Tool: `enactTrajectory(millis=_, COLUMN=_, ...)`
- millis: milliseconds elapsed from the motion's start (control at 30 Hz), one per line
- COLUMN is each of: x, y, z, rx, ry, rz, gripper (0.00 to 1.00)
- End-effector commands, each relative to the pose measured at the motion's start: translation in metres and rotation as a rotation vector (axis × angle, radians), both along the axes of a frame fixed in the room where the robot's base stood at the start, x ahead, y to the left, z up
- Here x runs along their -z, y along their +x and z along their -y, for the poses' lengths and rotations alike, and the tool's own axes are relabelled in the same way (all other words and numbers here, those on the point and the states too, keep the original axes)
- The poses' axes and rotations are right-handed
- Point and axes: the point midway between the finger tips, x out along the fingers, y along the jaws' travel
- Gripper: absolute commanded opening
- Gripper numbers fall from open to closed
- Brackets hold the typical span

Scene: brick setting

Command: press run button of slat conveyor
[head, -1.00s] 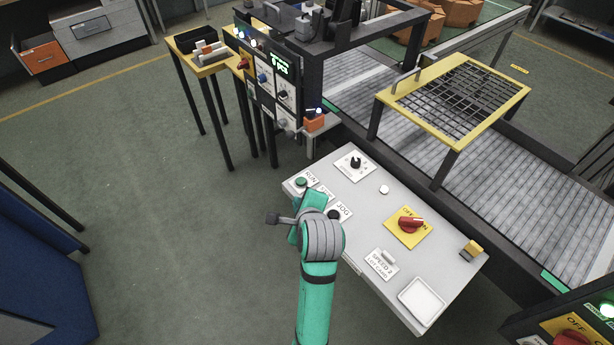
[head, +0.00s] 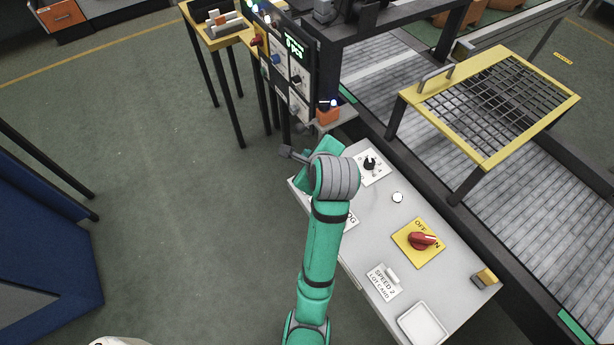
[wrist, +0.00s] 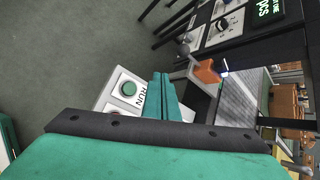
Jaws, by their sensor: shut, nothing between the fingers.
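The green RUN button (wrist: 129,89) shows in the wrist view on a white plate labelled RUN, at one end of the grey control panel (head: 372,255). In the head view my arm hides the button. My gripper (wrist: 162,97) is shut and empty. In the wrist view its green fingers appear just right of the button, over the label side of the plate; the gap to the panel is hard to judge. In the head view the fingertips are hidden behind my wrist. The slat conveyor (head: 381,98) runs behind the panel with grey slats.
The panel also bears a black knob (head: 370,163), a white button (head: 397,197), a red rotary switch (head: 422,240) on yellow, and a white tray (head: 423,324). A box with a green display (head: 294,47) and an orange part (head: 327,115) stand beyond.

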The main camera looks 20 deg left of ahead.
Motion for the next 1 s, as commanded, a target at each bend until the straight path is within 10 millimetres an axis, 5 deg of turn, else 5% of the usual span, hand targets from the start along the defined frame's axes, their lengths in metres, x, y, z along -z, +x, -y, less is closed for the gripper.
enactTrajectory(millis=700, x=0.072, y=-0.001, z=-0.003, rx=-0.005, ry=-0.002, rz=-0.003, gripper=0.00)
enactTrajectory(millis=1000, x=0.087, y=-0.001, z=-0.003, rx=-0.005, ry=0.000, rz=-0.001, gripper=0.00)
